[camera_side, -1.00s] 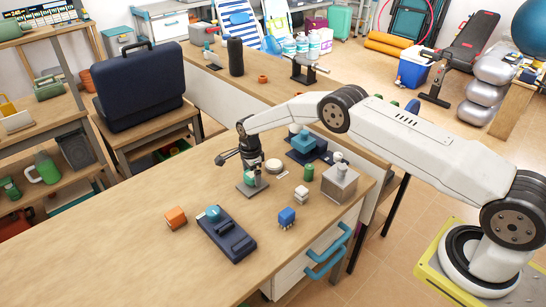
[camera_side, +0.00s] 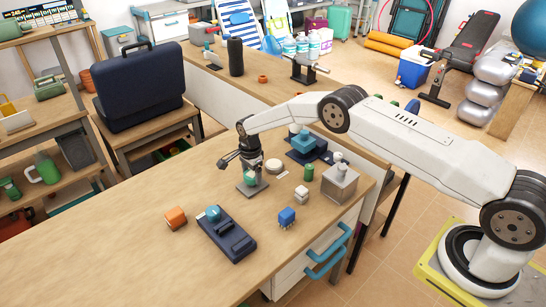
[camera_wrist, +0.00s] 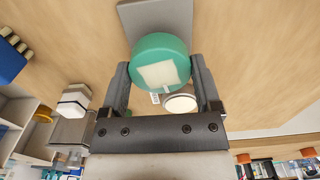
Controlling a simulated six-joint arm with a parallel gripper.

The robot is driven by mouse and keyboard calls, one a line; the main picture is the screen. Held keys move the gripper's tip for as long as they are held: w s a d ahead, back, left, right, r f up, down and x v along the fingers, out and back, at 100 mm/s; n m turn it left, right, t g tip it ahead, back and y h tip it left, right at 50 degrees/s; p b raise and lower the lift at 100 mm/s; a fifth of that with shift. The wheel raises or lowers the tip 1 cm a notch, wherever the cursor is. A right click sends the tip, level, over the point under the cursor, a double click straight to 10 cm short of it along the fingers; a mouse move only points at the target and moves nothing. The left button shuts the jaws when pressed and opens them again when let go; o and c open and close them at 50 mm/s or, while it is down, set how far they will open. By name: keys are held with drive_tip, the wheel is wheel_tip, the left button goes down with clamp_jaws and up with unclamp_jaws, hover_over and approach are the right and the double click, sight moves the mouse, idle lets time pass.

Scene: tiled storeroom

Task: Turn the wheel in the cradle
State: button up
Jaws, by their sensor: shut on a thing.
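The green wheel (camera_side: 250,177) sits on a flat grey base (camera_side: 258,189), likely its cradle, on the wooden bench. In the wrist view the wheel (camera_wrist: 151,52) is round with a pale square mark on the face toward the camera, and the grey base (camera_wrist: 143,17) shows behind it. My gripper (camera_wrist: 160,78) has one finger against each side of the wheel and is shut on it. In the side view my gripper (camera_side: 241,163) partly covers the wheel. How the wheel is seated in the base is hidden.
A white disc (camera_side: 274,166) lies close behind the wheel. The bench's left part is clear.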

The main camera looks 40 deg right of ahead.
drive_tip(key=n, duration=0.9)
drive_tip(key=shift+n, duration=0.4)
drive_tip(key=n, duration=0.4)
drive_tip(key=shift+n, duration=0.3)
drive_tip(key=n, duration=0.4)
drive_tip(key=shift+n, duration=0.3)
drive_tip(key=n, duration=1)
drive_tip(key=shift+n, duration=2.4)
